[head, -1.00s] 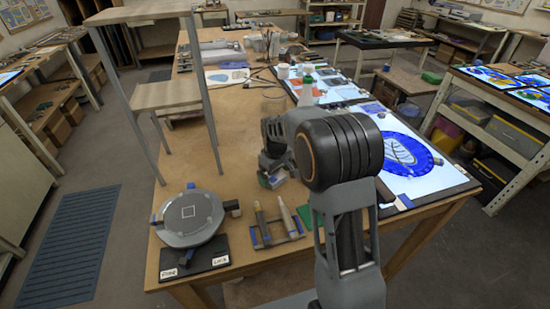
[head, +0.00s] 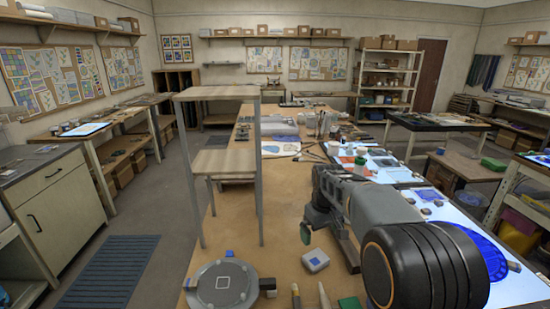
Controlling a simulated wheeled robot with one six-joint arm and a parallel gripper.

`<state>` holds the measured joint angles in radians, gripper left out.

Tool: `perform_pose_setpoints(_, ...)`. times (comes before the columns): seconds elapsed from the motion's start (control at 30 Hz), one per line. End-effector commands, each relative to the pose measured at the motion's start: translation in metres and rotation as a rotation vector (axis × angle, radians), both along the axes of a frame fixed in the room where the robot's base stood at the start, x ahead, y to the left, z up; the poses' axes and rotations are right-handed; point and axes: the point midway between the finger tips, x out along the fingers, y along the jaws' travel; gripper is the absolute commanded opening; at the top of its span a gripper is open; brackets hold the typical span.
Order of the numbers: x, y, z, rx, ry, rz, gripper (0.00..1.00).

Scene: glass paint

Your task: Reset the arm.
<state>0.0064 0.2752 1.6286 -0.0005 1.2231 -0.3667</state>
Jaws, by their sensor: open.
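My arm reaches from the lower right over the long wooden workbench (head: 285,225). My gripper (head: 307,232) points down above the bench, small and partly hidden by my arm links. It is open, and I see nothing held in it.
A tall wooden-topped stand (head: 218,93) rises at the bench's left. Pointed tools (head: 296,298) and a green piece (head: 349,303) lie at the near edge. A lit panel with blue glass (head: 515,287) is at right, partly behind my arm. Bare wood lies left of my gripper.

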Motion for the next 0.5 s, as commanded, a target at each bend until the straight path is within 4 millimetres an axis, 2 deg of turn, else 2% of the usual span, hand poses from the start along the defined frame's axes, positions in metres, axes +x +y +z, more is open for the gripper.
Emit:
perform_pose_setpoints(0.1, -0.034, 0.000, -0.010, 0.002, -0.021, -0.112, 1.00)
perform_pose_setpoints(0.3, -0.112, 0.001, -0.008, 0.020, -0.127, -0.283, 1.00)
perform_pose_setpoints(0.5, -0.175, 0.002, -0.010, 0.044, -0.229, -0.356, 1.00)
